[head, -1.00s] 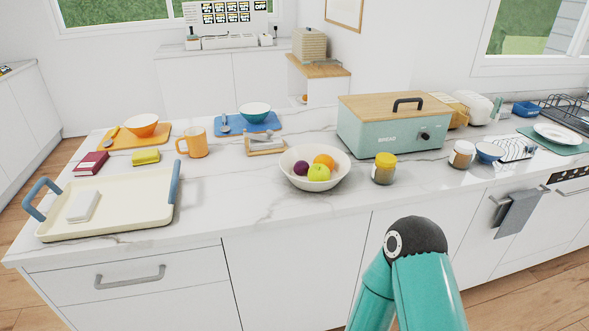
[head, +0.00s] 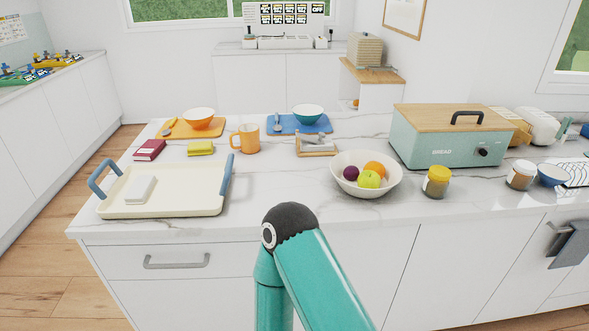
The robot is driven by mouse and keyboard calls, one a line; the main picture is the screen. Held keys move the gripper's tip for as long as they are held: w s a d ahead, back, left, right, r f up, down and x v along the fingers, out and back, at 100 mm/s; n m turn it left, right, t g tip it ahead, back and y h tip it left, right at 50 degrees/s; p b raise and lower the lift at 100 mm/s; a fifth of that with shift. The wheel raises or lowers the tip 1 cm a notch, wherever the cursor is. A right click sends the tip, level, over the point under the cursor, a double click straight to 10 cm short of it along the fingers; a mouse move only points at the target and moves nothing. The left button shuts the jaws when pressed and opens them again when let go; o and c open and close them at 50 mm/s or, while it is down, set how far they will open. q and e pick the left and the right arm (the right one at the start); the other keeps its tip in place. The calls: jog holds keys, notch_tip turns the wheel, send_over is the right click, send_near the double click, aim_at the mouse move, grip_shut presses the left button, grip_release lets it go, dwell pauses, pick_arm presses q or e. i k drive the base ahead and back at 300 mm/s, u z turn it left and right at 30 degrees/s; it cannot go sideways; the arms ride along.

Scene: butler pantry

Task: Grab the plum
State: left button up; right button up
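The plum (head: 351,173) is small, round and dark purple. It lies at the left inside a cream bowl (head: 366,190) on the marble counter in the head view. A yellow-green apple (head: 369,179) lies to its right and an orange (head: 375,169) lies behind the apple in the same bowl. A teal arm link of mine rises at the bottom middle, in front of the counter and to the left of the bowl. Neither gripper shows in the view.
A cream tray (head: 190,205) with blue handles stands left on the counter. An orange mug (head: 246,138) stands farther back. Counter in front of the bowl is clear.

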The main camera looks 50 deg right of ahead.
aim_at(351, 173)
jog(key=z, duration=0.65)
jog(key=i, duration=0.15)
jog(key=u, duration=1.95)
jog(key=k, duration=2.9)
jog(key=z, duration=1)
jog(key=i, duration=1.05)
jog(key=z, duration=0.1)
